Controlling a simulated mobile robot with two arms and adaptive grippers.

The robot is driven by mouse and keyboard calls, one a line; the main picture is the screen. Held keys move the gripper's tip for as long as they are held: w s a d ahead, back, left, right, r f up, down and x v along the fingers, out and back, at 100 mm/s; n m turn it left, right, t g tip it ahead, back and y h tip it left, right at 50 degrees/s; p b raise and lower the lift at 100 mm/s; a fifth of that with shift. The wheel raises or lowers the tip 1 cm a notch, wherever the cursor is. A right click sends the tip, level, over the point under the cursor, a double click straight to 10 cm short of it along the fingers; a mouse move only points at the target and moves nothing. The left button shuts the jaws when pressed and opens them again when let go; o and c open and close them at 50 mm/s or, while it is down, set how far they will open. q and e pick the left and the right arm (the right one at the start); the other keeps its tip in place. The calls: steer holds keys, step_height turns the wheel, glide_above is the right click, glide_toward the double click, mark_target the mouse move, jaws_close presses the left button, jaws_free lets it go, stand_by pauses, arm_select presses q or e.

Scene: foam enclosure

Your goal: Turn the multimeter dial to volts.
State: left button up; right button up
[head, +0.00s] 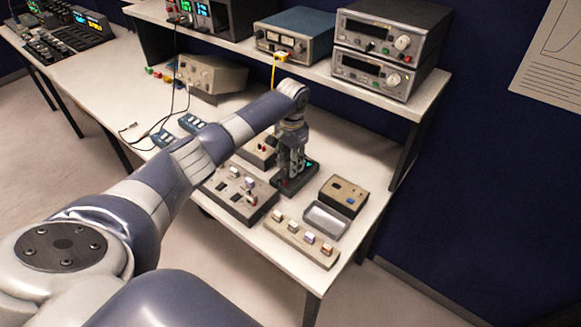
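My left arm reaches in from the lower left over the bench. My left gripper (291,172) points straight down over a dark handheld device with a small teal display, which looks like the multimeter (307,176). The fingertips are at or just above its face. The gripper hides most of that face, so I cannot see the dial or its setting. I cannot tell whether the fingers touch the dial or how far apart they are. My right gripper is not in view.
A grey switch box (236,201) and a small box with red knobs (259,152) lie left of the device. A shelf (400,100) with instruments runs behind.

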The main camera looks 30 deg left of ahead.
arm_select(q)
step_height(320, 180, up, 10)
steer(key=shift+d+f, duration=0.15)
steer(key=shift+f, duration=0.05)
stand_by(0.5)
